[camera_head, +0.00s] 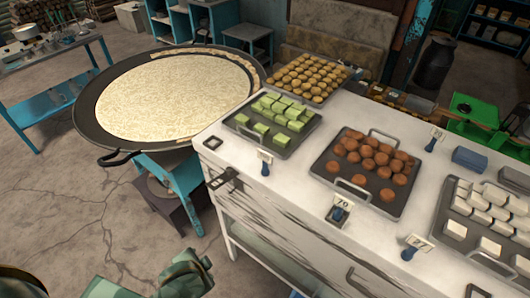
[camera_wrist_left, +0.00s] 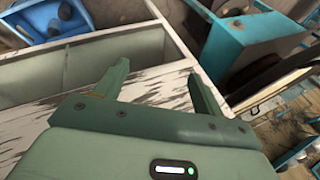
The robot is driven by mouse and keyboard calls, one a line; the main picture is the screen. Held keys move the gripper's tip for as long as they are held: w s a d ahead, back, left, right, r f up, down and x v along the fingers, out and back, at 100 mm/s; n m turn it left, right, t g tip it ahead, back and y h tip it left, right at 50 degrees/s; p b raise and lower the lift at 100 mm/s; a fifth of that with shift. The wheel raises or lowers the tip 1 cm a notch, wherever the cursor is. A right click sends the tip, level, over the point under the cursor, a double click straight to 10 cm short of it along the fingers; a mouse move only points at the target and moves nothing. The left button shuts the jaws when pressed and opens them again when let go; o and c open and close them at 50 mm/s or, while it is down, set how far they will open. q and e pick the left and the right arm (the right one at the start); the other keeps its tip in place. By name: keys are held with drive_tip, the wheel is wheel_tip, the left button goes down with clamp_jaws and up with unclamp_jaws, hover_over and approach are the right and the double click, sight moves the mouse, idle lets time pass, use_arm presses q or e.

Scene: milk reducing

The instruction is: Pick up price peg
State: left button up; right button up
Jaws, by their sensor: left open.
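Several price pegs, blue clips holding small white price cards, stand on the white counter in the head view. One (camera_head: 265,163) is by the green sweets tray. One reading 70 (camera_head: 340,209) is at the front edge before the brown sweets tray. Another (camera_head: 414,246) is farther right, and one (camera_head: 434,140) is behind. My left arm shows in green at the bottom left of the head view, away from the pegs. In the left wrist view my left gripper (camera_wrist_left: 158,86) is open with nothing between its fingers. My right gripper is not in view.
The counter (camera_head: 222,147) holds trays of green, yellow, brown (camera_head: 389,200) and white sweets. A big round pan (camera_head: 90,125) stands left of it on a blue stand. A blue table (camera_head: 50,102) is at far left. Floor between is bare.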

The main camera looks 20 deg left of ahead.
use_arm(q)
drive_tip(key=w+r+t+p, duration=0.2)
drive_tip(key=w+r+p, duration=0.1)
drive_tip(key=r, duration=0.8)
drive_tip(key=w+r+t+p, duration=0.2)
drive_tip(key=w+r+p, duration=0.1)
drive_tip(key=r, duration=0.9)
drive_tip(key=n+t+h, duration=0.3)
drive_tip(key=t+h, duration=0.1)
drive_tip(key=h, duration=0.3)
approach(265, 158)
drive_tip(key=x, duration=0.6)
drive_tip(key=shift+w+a, duration=0.15)
drive_tip(key=shift+a, duration=0.1)
drive_tip(key=x, duration=0.6)
drive_tip(key=shift+d+f+p, duration=0.2)
drive_tip(key=shift+d+p, duration=0.1)
drive_tip(key=shift+p, duration=0.05)
drive_tip(key=shift+a, duration=0.1)
drive_tip(key=c, duration=1.1)
